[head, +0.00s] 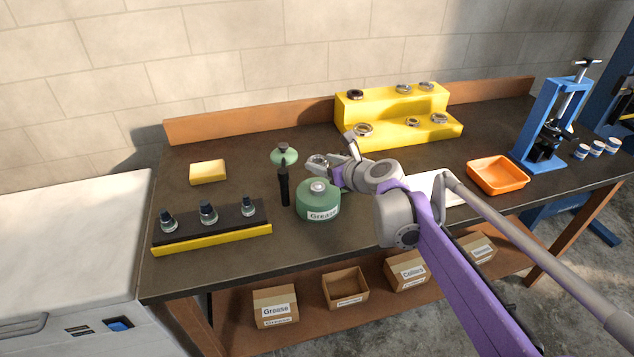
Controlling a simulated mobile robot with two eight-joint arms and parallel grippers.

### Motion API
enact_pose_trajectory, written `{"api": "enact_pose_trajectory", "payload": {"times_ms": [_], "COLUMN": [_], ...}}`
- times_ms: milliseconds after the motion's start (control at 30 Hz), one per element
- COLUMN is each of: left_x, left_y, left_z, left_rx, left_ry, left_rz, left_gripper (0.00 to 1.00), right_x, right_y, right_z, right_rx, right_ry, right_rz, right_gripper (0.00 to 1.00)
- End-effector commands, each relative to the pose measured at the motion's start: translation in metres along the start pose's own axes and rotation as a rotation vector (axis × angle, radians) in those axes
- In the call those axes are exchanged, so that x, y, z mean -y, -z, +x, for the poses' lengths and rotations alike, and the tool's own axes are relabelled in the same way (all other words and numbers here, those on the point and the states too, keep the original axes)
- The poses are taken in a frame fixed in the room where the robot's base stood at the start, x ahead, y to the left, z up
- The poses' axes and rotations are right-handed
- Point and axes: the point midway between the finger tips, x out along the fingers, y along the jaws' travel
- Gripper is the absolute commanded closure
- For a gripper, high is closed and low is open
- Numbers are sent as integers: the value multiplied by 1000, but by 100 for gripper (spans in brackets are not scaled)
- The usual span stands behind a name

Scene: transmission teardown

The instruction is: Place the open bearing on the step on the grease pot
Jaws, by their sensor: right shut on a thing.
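The green grease pot (318,206), labelled "Grease", stands on the workbench with a small pale round feature in the middle of its top. My right gripper (328,167) is just behind and above the pot. It is shut on a small metal ring that looks like the open bearing (318,160); the fingers partly hide it. The yellow stepped stand (390,108) is at the back, with several bearings on its upper and lower steps. My left gripper is not in view.
A yellow block (208,172), a rack with bottles (212,228), an orange tray (497,175) and a blue press (548,130) are also on the bench.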

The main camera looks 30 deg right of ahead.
Motion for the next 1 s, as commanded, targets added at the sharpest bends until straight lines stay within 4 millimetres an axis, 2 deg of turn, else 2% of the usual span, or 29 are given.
{"api": "enact_pose_trajectory", "payload": {"times_ms": [100, 500, 900, 933, 1000], "left_x": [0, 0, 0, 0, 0], "left_y": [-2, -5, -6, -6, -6], "left_z": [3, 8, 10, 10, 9], "left_rx": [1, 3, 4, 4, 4], "left_ry": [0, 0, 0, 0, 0], "left_rz": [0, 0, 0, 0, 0], "left_gripper": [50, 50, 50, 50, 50], "right_x": [0, 0, 0, 0, 0], "right_y": [20, 61, 66, 65, 65], "right_z": [9, 26, 28, 28, 27], "right_rx": [0, 0, 0, 0, 0], "right_ry": [0, 0, 0, -1, -1], "right_rz": [0, 0, 0, 0, 0], "right_gripper": [99, 99, 99, 31, 24]}}
